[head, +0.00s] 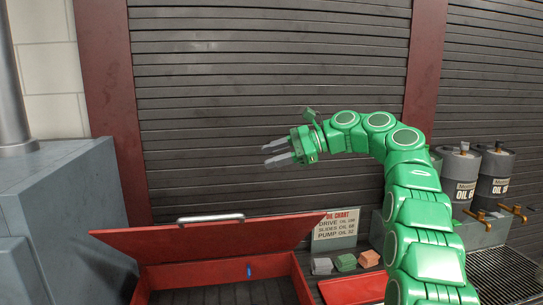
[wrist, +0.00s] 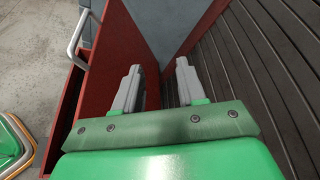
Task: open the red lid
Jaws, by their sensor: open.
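The red lid (head: 200,240) is hinged on a red box (head: 296,284) at the bottom of the head view. The lid stands raised and tilted, with a dark gap between it and the box's front rim. A silver bar handle (head: 210,219) sits along its upper edge. The handle also shows at the left of the wrist view (wrist: 78,40). My gripper (head: 272,153) is open and empty, above and to the right of the lid's handle, apart from it. In the wrist view both grey fingers (wrist: 158,80) point past red surfaces toward the shutter.
A blue-grey machine body (head: 60,210) stands at the left. An oil chart sign (head: 336,230), small coloured blocks (head: 345,262) and a red tray (head: 352,289) are right of the box. Oil drums (head: 460,175) with brass taps stand farther right. A dark slatted shutter (head: 260,90) closes the back.

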